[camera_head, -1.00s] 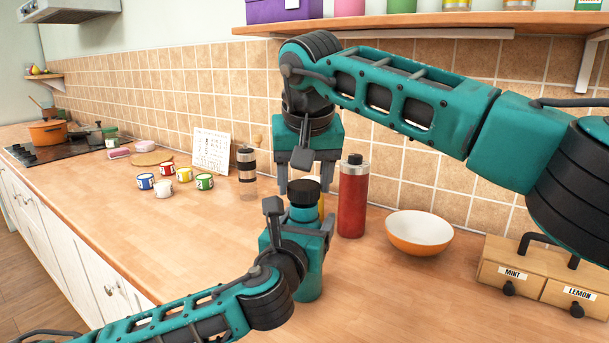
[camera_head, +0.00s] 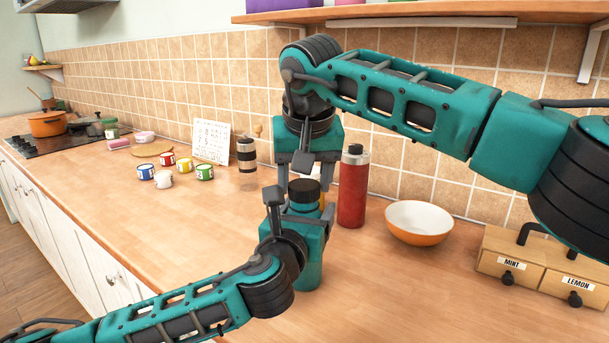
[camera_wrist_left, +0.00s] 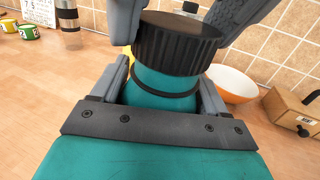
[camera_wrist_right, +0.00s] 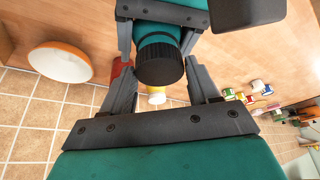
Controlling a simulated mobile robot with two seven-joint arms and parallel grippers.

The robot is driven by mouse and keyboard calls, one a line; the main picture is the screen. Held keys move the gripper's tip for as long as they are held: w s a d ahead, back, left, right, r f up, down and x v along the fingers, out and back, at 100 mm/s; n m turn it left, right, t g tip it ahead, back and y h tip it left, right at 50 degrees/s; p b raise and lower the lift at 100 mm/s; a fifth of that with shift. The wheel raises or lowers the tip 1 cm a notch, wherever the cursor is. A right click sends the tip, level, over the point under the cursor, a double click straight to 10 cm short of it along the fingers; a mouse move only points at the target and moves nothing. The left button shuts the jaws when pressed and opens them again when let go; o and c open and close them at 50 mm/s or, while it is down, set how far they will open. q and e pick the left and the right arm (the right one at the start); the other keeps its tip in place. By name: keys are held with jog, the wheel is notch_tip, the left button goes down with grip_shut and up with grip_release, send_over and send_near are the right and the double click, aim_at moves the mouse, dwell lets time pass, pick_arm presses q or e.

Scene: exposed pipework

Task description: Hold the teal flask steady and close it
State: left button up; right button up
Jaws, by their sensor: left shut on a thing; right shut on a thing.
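The teal flask (camera_head: 309,274) stands upright in the head view, with a ribbed black cap (camera_head: 304,187) on top. My left gripper (camera_head: 298,212) is shut on the flask below the cap. My right gripper (camera_head: 305,177) comes down from above and is shut on the cap. In the left wrist view the cap (camera_wrist_left: 178,45) sits over the teal neck, with a thin black ring below it. The right wrist view shows the cap (camera_wrist_right: 160,64) between my right fingers. I cannot tell how tightly the cap is seated. The left gripper hides part of the flask.
A red bottle (camera_head: 352,193) stands close behind on the right. Further right are an orange bowl (camera_head: 418,228) and a wooden drawer box (camera_head: 530,268). A banded tumbler (camera_head: 246,158) and several small cups (camera_head: 164,181) stand left. The front left counter is clear.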

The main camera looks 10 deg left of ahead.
jog(key=shift+f, duration=0.4)
pick_arm(q)
grip_shut()
pick_arm(e)
jog(key=m+h, duration=0.1)
jog(key=m, duration=0.2)
jog(key=shift+a, duration=0.15)
jog(key=m+h, duration=0.1)
jog(key=m, duration=0.2)
jog(key=shift+m+h, duration=0.3)
jog(key=o, duration=1.3)
